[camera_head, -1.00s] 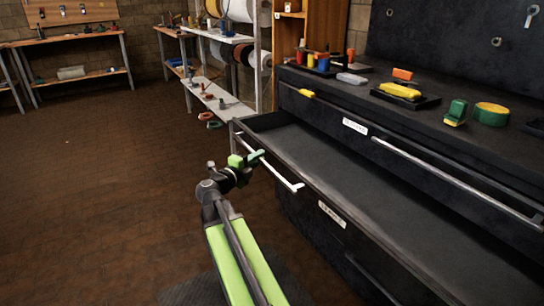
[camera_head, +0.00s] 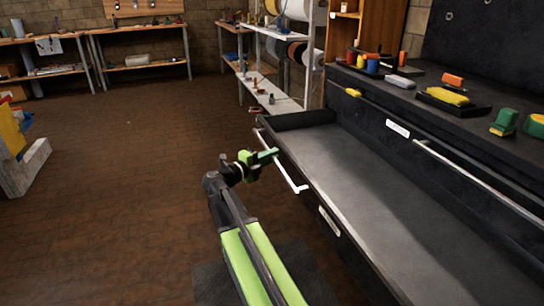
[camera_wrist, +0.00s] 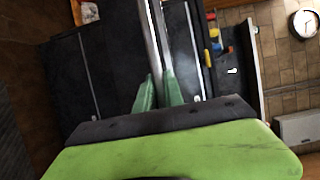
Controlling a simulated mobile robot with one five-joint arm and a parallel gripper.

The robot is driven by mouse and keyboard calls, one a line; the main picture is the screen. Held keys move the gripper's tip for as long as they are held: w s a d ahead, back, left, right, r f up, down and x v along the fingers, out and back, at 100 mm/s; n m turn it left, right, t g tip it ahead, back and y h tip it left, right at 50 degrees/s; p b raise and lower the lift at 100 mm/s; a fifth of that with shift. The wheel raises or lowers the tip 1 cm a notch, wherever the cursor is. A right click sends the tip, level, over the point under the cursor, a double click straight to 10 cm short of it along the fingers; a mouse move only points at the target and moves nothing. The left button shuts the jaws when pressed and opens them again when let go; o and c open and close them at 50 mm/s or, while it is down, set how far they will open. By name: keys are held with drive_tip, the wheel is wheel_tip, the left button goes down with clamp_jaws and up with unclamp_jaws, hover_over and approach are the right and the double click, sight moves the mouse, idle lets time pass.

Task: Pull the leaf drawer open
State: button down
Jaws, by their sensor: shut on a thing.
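A black drawer (camera_head: 372,184) in the dark cabinet is pulled far out and shows its empty floor in the head view. A label (camera_head: 329,222) on its front is too small to read. Its long pale bar handle (camera_head: 289,174) runs along the front. My gripper (camera_head: 270,155), with green fingers, is at the handle. In the wrist view the bar (camera_wrist: 154,38) passes between the two green fingertips (camera_wrist: 158,84), and they are shut on it. The exact contact is partly hidden by the fingers.
The cabinet top holds a yellow object on a black tray (camera_head: 452,106) and several small items. Another drawer with a bar handle (camera_head: 475,180) above is closed. A white shelf rack (camera_head: 268,96) stands behind. The brown floor (camera_head: 110,180) at left is clear.

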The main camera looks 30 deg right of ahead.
drive_tip(key=shift+s, duration=0.2)
drive_tip(key=c, duration=1.4)
unclamp_jaws()
drive_tip(key=shift+c, duration=0.2)
drive_tip(key=shift+w, duration=0.1)
drive_tip(key=s+a, duration=0.2)
drive_tip(key=a, duration=1.5)
drive_tip(key=shift+s+a, duration=0.15)
drive_tip(key=shift+s, duration=0.2)
